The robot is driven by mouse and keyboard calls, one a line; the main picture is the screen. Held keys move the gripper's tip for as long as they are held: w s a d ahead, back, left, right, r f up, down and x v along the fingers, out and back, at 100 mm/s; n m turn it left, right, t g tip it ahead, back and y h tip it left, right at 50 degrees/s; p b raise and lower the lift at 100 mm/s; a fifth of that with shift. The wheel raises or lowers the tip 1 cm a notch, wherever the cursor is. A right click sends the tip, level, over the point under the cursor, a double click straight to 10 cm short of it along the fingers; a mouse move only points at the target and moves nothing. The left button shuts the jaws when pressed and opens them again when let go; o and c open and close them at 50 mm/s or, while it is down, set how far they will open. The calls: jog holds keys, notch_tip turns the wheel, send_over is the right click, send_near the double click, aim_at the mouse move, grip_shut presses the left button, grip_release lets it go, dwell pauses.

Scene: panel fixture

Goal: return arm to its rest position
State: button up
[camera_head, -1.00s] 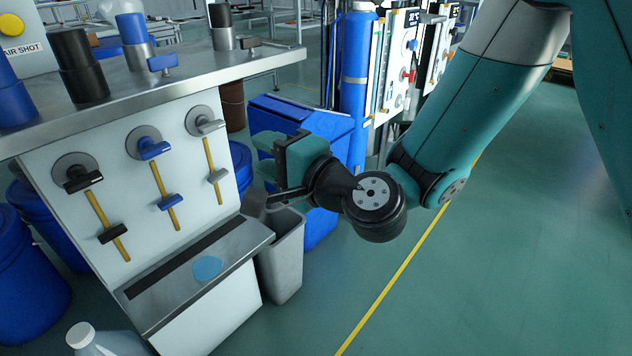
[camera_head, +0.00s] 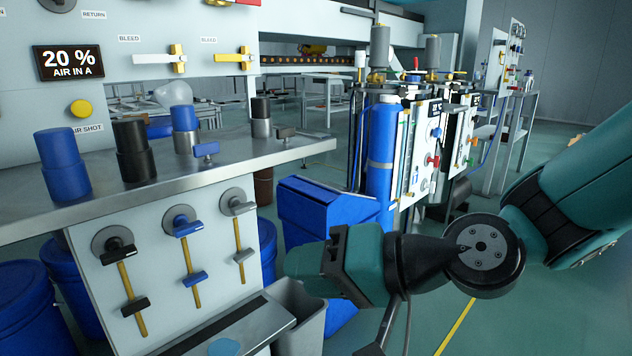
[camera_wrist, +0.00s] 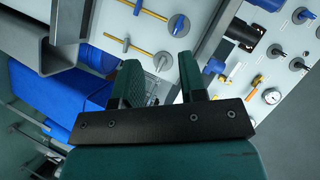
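My gripper (camera_head: 305,266) is in front of the fixture, right of the panel with sliding handles, and points left in the head view. In the wrist view my gripper (camera_wrist: 160,62) shows two green fingers standing apart with nothing between them. My arm reaches in from the right edge of the head view. The gripper overlaps the view of a blue bin (camera_head: 312,205) and a grey bin (camera_head: 305,310); I cannot tell the gap to them.
The white panel (camera_head: 160,262) has black, blue and grey knobs and sliders. Above it is a steel counter (camera_head: 225,168) with blue and black cylinders. A blue gas cylinder (camera_head: 381,150) stands behind the gripper. Green floor (camera_head: 540,315) is open at lower right.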

jog(key=s+d+n+g+h+p, duration=0.1)
jog(key=s+d+n+g+h, duration=0.15)
jog(key=s+d+h, duration=0.45)
jog(key=s+d+n+g+h+p, duration=0.1)
jog(key=s+d+n+g+h, duration=0.15)
jog(key=s+d, duration=0.45)
notch_tip(320, 180, up, 38)
jog(key=w+d+p, duration=0.1)
jog(key=w+p, duration=0.1)
jog(key=p, duration=3.5)
jog(key=shift+w+d+f+n, duration=0.2)
jog(key=shift+w+f+n, duration=0.05)
jog(key=shift+w+n, duration=0.05)
jog(key=shift+y, duration=0.25)
